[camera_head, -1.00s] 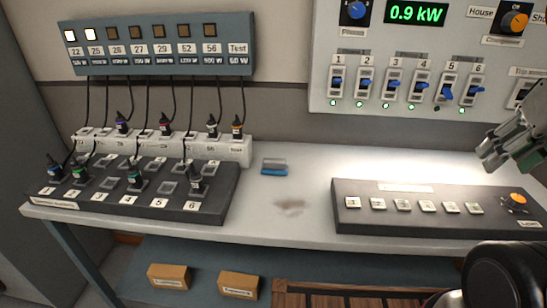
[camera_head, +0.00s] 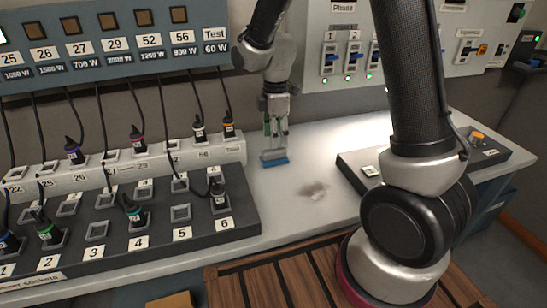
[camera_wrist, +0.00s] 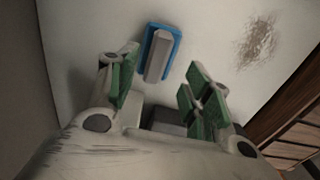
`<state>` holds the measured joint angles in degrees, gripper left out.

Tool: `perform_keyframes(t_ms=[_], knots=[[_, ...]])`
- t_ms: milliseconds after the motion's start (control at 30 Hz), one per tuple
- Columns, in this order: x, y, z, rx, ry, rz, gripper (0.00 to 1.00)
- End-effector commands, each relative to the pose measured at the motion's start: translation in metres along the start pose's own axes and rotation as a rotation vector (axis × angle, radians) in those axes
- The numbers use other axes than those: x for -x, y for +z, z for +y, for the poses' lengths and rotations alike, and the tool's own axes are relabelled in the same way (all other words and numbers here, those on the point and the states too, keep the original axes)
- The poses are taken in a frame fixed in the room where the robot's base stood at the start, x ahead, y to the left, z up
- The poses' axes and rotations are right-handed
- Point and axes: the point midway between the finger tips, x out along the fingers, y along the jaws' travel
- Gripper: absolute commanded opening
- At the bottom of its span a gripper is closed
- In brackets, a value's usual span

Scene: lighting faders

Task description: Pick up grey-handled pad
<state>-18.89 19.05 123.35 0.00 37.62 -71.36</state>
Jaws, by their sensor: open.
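The grey-handled pad is a small blue block with a grey bar handle along its top. In the head view the pad (camera_head: 274,160) lies on the light worktop, right of the white socket strip. My gripper (camera_head: 276,136) points down just above it, fingers apart, partly hiding the handle. In the wrist view the pad (camera_wrist: 160,52) lies beyond the fingertips, roughly between the green-padded fingers of my gripper (camera_wrist: 162,80), nearer the left one. The gripper is open and empty. I cannot tell whether a fingertip touches the pad.
A dark socket box (camera_head: 120,230) with plugs and a white strip (camera_head: 110,172) with corded plugs stand to the left. A fader console (camera_head: 370,172) stands at right, partly behind my arm. A grey-brown smudge (camera_head: 313,190) marks the clear worktop between them.

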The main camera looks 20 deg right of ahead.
Motion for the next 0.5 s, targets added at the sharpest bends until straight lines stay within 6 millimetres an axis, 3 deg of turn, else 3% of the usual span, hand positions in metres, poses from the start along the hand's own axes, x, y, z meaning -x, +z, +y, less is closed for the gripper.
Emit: perform_keyframes(t_ms=[333, 500], knots=[[-0.050, -0.004, 0.003, -0.003, -0.003, -0.001, 0.50], [-0.063, -0.004, 0.004, -0.004, 0.000, 0.000, 0.50]])
